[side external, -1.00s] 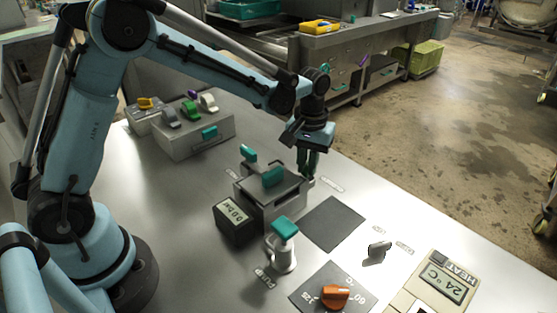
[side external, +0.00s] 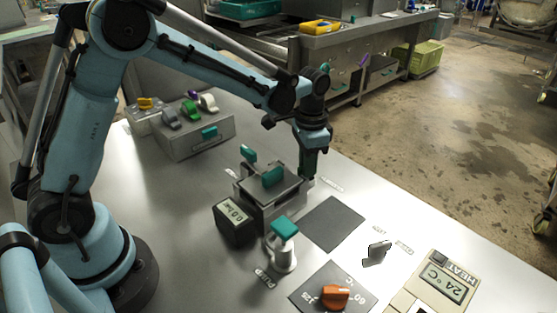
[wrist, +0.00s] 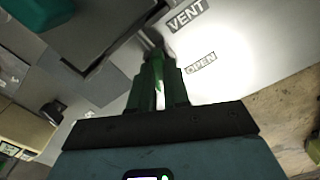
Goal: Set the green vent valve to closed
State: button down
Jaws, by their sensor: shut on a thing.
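My gripper (side external: 308,176) points down at the right side of the grey autoclave box (side external: 262,215), close to its wall. In the wrist view my gripper (wrist: 160,95) has its dark green fingers close together, shut on the green vent valve (wrist: 158,68). Only a narrow strip of the valve's green handle shows between the fingers. A metal fitting (wrist: 153,40) shows just beyond it, by the box edge. The VENT label (wrist: 187,15) and the OPEN label (wrist: 201,64) lie to the right of the fingers. In the side view my gripper hides the valve.
The box lid carries a teal handle (side external: 272,177).

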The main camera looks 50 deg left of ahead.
jog(key=shift+m, duration=0.7)
jog(key=c, duration=1.1)
grip_release()
notch_tip(320, 180, up, 12)
